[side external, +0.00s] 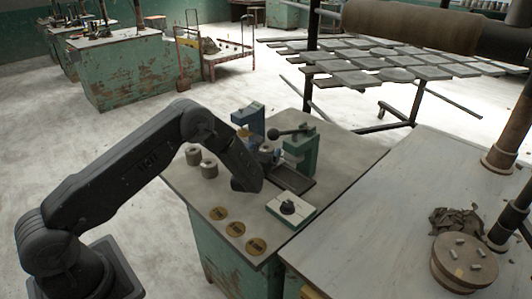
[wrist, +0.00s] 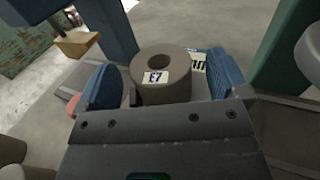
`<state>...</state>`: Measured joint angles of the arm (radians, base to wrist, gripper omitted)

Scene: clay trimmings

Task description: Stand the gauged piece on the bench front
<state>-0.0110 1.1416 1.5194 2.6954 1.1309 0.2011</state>
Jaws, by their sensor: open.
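A grey clay ring-shaped piece (wrist: 165,85) with a round hole in its top and a white marked label stands upright in the wrist view. My gripper (wrist: 160,88) is open, with one blue-padded finger on each side of the piece; I cannot tell whether either pad touches it. In the side view my gripper (side external: 262,160) is low between a blue stand (side external: 250,122) and a green lever device (side external: 301,150), and its fingers are mostly hidden. The grey bench (side external: 190,188) has three round brass-coloured discs (side external: 235,229) along its near side.
Two similar clay pieces (side external: 209,169) stand on the bench's left part. A white block with a dark knob (side external: 290,207) sits to the right of the discs. A larger table (side external: 365,220) adjoins at right. Bare bench top lies between the clay pieces and the discs.

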